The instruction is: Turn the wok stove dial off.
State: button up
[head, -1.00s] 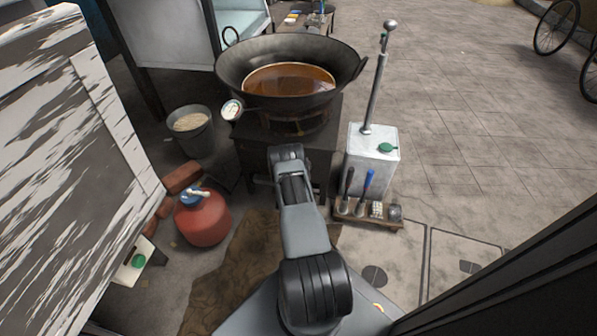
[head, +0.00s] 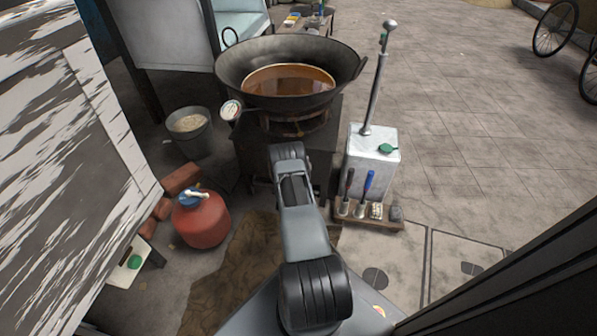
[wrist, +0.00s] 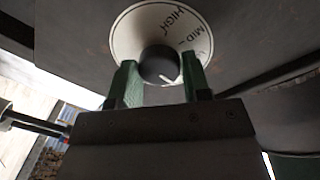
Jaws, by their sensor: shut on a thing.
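The wok stove dial (wrist: 136,36) shows at the top middle of the wrist view, a round white plate marked HIGH and MID. Its dark knob (wrist: 158,60) has a white pointer mark at its lower right. The green fingers of my gripper (wrist: 160,74) stand on both sides of the knob and are shut on it. The lower part of the dial plate is partly hidden by the gripper.
A red gas tank (head: 202,220) and a grey bucket (head: 187,137) stand left of the stove. A white metal canister (head: 370,150) and a low tool rack (head: 368,222) stand to its right.

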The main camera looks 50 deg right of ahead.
jog(key=o, duration=0.9)
jog(key=p+v, duration=0.4)
jog(key=v, duration=1)
